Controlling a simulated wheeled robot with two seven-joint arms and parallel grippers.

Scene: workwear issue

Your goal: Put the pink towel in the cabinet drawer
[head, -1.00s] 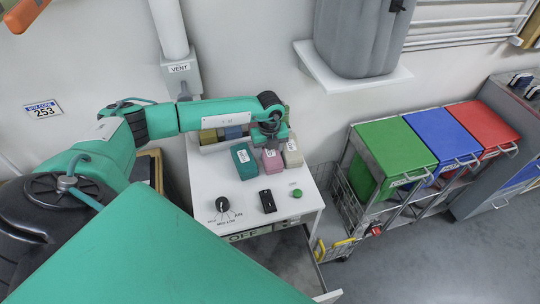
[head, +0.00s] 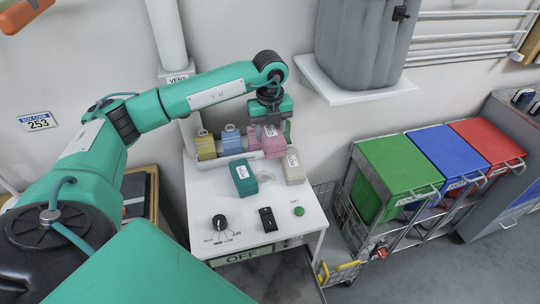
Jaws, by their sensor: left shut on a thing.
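The pink towel (head: 273,146), a folded block with a white tag, is held by my left gripper (head: 271,124) above the back of the white cabinet top (head: 208,212). The gripper is shut on its upper part, and its fingers are partly hidden. My right gripper is not in view.
A back row holds yellow (head: 205,146) and blue (head: 232,140) items. A black dial (head: 220,222), a black switch (head: 267,219) and a green button (head: 299,211) sit at the cabinet's front. A wire basket (head: 338,262) and colored bins stand right.

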